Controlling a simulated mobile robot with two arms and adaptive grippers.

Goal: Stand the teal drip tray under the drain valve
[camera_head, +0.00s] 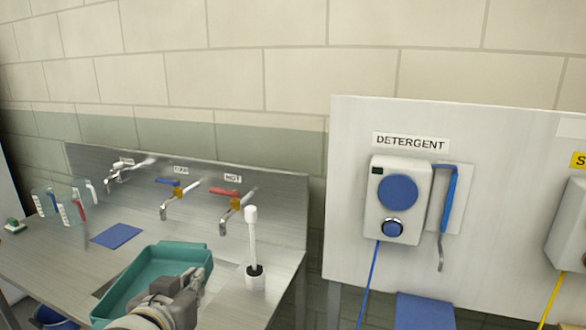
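The teal drip tray (157,262) is an open rectangular tray at the front of the steel bench, below the taps in the picture. My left gripper (196,282) is at the tray's near right side and overlaps its rim. Whether the fingers are closed on the rim cannot be told, nor whether the tray is lifted. Three valves are on the back panel: a grey one (128,168) at left with a label too small to read, a blue-handled tap (172,192) and a red-handled tap (234,201) labelled HOT. My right gripper is not in view.
A blue mat (117,235) lies bare on the bench, left of the tray. A white brush in a holder (255,278) stands right of the tray. A detergent dispenser (400,198) hangs on the white board at right.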

